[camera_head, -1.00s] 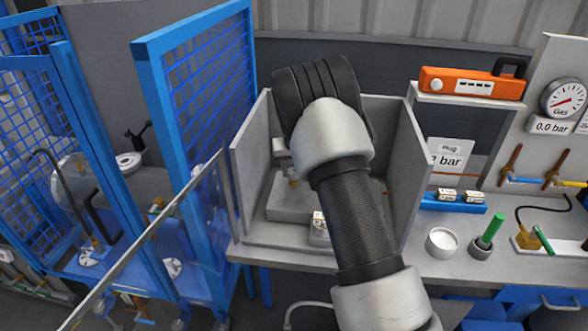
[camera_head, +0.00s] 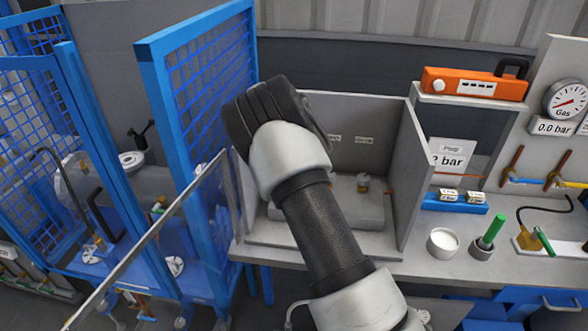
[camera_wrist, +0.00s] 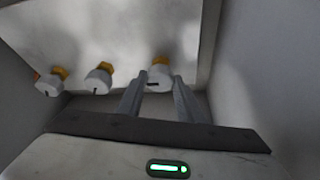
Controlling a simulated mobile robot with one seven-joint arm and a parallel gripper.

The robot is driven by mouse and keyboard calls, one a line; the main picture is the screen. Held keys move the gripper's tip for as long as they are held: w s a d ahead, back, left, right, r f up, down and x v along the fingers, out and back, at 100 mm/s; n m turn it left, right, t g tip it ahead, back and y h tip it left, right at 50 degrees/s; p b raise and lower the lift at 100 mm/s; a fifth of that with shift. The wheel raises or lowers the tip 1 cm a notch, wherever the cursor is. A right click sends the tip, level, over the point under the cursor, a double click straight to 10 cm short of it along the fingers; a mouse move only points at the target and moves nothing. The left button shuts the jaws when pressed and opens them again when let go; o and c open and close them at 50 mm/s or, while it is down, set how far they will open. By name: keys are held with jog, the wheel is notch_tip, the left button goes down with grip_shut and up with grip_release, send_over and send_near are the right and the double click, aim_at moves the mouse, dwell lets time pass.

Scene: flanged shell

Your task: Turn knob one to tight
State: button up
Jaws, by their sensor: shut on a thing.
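Three white knobs with yellow collars stand in a row on a pale grey surface in the wrist view: a left knob (camera_wrist: 48,85), a middle knob (camera_wrist: 98,80) and a right knob (camera_wrist: 158,78). My gripper (camera_wrist: 159,77) has its two fingers on either side of the right knob and is shut on it. Dark marks show on the knobs; I cannot read their settings. My arm hides the gripper and the other knobs there. I cannot tell which is knob one.
The grey booth's right wall (camera_head: 412,190) stands beside the block. A blue mesh fence (camera_head: 205,100) and clear panel (camera_head: 150,240) are close on my arm's left. Right of the booth are an orange box (camera_head: 473,85), a white cup (camera_head: 443,243) and a green stick (camera_head: 493,228).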

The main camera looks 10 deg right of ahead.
dwell(0.3)
jog(key=o, duration=1.1)
jog(key=shift+c, duration=0.2)
jog(key=v, duration=1.7)
jog(key=shift+r, duration=0.25)
jog(key=shift+r, duration=0.1)
jog(key=s+d+r+n+y+p, duration=0.1)
jog(key=s+d+r+y, duration=0.1)
jog(key=s+r, duration=0.55)
jog(key=s+d+r+n+y, duration=0.15)
jog(key=s+r, duration=0.25)
jog(key=s, duration=0.7)
jog(key=s+n+t+p, duration=0.1)
jog(key=s+n, duration=0.3)
jog(key=s, duration=1.6)
jog(key=shift+d+t+h+p, duration=0.4)
jog(key=shift+d+h+p, duration=0.05)
